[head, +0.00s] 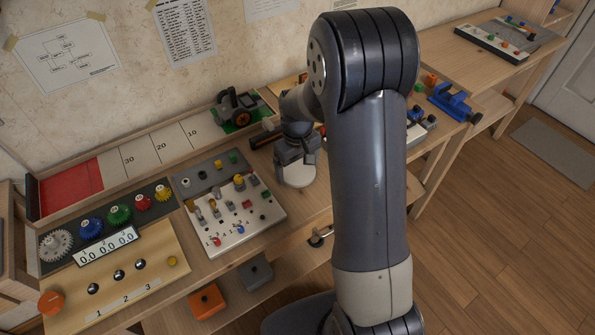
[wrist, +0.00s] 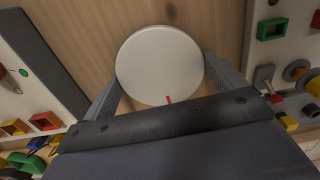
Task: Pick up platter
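The platter looks like a white round disc with a small red mark near its rim. In the wrist view the platter (wrist: 160,62) lies flat over the bare wood between two panels. My gripper (wrist: 160,82) has its two fingers spread wide, one on each side of the platter's lower part. I cannot tell whether the fingers touch its rim. In the head view the platter (head: 297,176) shows just below my gripper (head: 292,160), partly covered by it.
A white panel with switches and coloured blocks (head: 236,214) stands close on the left of the platter. More knobs and coloured parts (wrist: 290,75) are close on the right in the wrist view. A board with gears (head: 105,222) is farther left. Bare wood shows beyond the platter.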

